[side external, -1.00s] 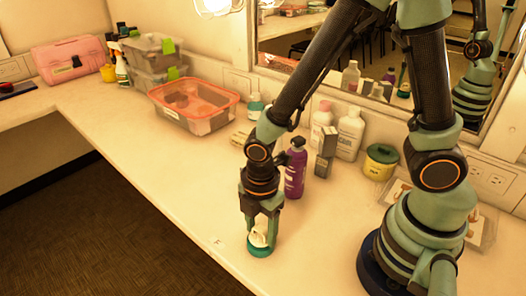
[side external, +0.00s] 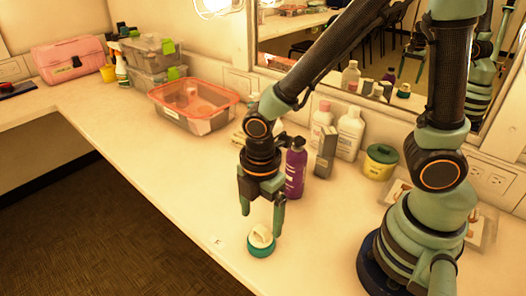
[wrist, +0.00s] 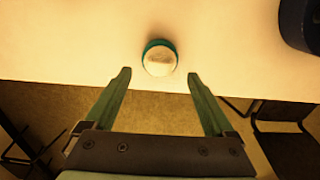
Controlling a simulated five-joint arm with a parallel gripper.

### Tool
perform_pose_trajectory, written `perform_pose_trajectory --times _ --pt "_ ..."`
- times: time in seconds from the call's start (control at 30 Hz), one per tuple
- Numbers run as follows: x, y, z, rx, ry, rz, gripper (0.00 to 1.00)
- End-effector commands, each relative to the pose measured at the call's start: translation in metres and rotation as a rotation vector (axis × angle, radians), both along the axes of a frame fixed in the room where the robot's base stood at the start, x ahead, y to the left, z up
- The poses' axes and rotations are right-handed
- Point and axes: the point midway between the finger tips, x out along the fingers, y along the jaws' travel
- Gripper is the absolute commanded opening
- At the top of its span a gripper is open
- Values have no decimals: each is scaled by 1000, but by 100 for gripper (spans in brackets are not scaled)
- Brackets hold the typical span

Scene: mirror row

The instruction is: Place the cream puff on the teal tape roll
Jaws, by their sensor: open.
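The cream puff (side external: 261,236) is a pale round piece resting on top of the teal tape roll (side external: 260,250), which lies on the counter near its front edge. In the wrist view the cream puff (wrist: 159,62) covers most of the roll, with a teal rim (wrist: 160,43) showing around it. My gripper (side external: 262,218) is open and empty, just above and behind the pair in the side view. In the wrist view the cream puff lies beyond the fingertips of my gripper (wrist: 157,76), between their lines and apart from both.
A purple bottle (side external: 295,172) and a grey box (side external: 326,152) stand close behind my gripper. White bottles (side external: 349,133) and a yellow jar (side external: 380,162) line the mirror wall. An orange-rimmed bin (side external: 194,105) stands further left. The counter left of the roll is mostly clear.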

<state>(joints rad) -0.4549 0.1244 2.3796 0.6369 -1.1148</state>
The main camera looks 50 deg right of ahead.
Motion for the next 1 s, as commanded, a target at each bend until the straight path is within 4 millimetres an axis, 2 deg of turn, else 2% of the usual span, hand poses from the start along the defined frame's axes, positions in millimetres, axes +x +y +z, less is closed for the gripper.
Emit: perform_pose_trajectory --times 0.1,0.3,0.53,0.6,0.67,0.77,1.0 --pt "1 1 23 3 -6 0 89" --pt "1 0 55 3 -5 0 89" --pt "1 -1 76 2 -4 -8 89" --pt "3 -5 82 9 -19 -59 89" --pt "7 -13 89 24 -46 -152 89" --pt "15 -34 108 70 -118 -409 89" --pt "24 -97 154 247 -301 -1136 89"
